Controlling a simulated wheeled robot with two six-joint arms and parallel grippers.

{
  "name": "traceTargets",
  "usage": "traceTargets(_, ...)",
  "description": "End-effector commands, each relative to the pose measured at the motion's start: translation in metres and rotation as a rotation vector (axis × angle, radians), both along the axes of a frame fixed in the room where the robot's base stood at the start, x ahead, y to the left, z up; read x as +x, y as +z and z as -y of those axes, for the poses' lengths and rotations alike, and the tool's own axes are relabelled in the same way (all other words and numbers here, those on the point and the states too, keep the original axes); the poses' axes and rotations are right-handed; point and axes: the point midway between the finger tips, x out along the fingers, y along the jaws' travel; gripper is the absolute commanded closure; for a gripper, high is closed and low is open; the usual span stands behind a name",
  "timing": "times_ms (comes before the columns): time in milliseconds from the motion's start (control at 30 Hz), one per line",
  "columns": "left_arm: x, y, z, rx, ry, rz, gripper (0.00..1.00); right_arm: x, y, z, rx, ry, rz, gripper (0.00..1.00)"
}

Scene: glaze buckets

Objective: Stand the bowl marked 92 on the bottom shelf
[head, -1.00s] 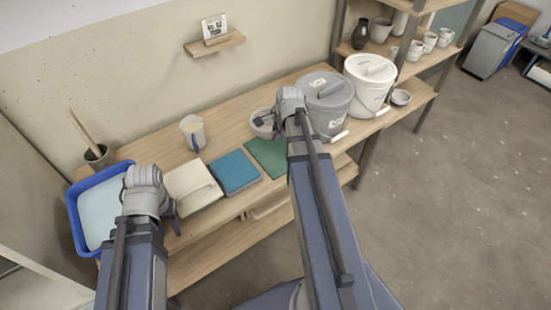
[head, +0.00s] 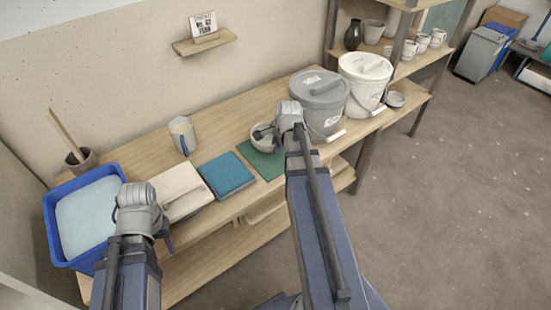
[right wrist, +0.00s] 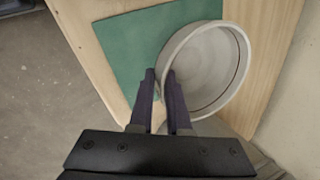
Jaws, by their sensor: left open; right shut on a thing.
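A pale grey bowl (head: 262,142) is in my right gripper (head: 268,131), by the back of the green mat (head: 262,163). In the right wrist view the bowl (right wrist: 203,75) overlaps the mat's edge, and my right gripper (right wrist: 160,88) is shut on its near wall. I cannot tell whether it touches the bench, and no number shows on it. My left gripper (head: 169,240) is open by the bench's front edge. A lower board (head: 215,262) runs under the bench. The shelf unit's low shelf (head: 416,98) holds a small bowl (head: 395,99).
A grey lidded bucket (head: 320,100) and a white one (head: 365,80) stand right of my right gripper. A blue tub (head: 60,245), a cream slab (head: 180,188), a blue slab (head: 227,176) and a jug (head: 183,135) are to the left. A small sign (head: 204,26) stands on the wall shelf.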

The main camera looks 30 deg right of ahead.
Motion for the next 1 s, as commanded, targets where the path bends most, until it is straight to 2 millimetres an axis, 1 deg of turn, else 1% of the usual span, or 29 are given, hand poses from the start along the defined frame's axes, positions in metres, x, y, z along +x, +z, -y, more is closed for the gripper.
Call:
traceTargets(67, 0.0, -0.002, 0.0, 0.0, 0.0, 0.0, 0.5, 0.0, -0.002, 0.0, 0.0, 0.0, 0.001, 1.0)
traceTargets(133, 0.0, -0.007, 0.0, 0.0, 0.0, 0.0, 0.5, 0.0, -0.007, 0.0, 0.0, 0.0, 0.001, 1.0)
traceTargets(300, 0.0, -0.029, 0.0, 0.0, 0.0, 0.0, 0.5, 0.0, -0.029, 0.0, 0.0, 0.0, 0.001, 1.0)
traceTargets(400, 0.0, -0.038, 0.0, 0.0, 0.0, 0.0, 0.5, 0.0, -0.038, 0.0, 0.0, 0.0, 0.001, 1.0)
traceTargets(667, 0.0, -0.036, 0.0, 0.0, 0.0, 0.0, 0.5, 0.0, -0.036, 0.0, 0.0, 0.0, 0.001, 1.0)
traceTargets(833, 0.0, -0.041, 0.0, 0.0, 0.0, 0.0, 0.5, 0.0, -0.041, 0.0, 0.0, 0.0, 0.001, 1.0)
traceTargets(867, 0.0, -0.04, 0.0, 0.0, 0.0, 0.0, 0.5, 0.0, -0.039, 0.0, 0.0, 0.0, 0.0, 0.82)
traceTargets(1000, 0.0, -0.039, 0.0, 0.0, 0.0, 0.0, 0.5, 0.0, -0.039, 0.0, 0.0, 0.0, 0.0, 0.67)
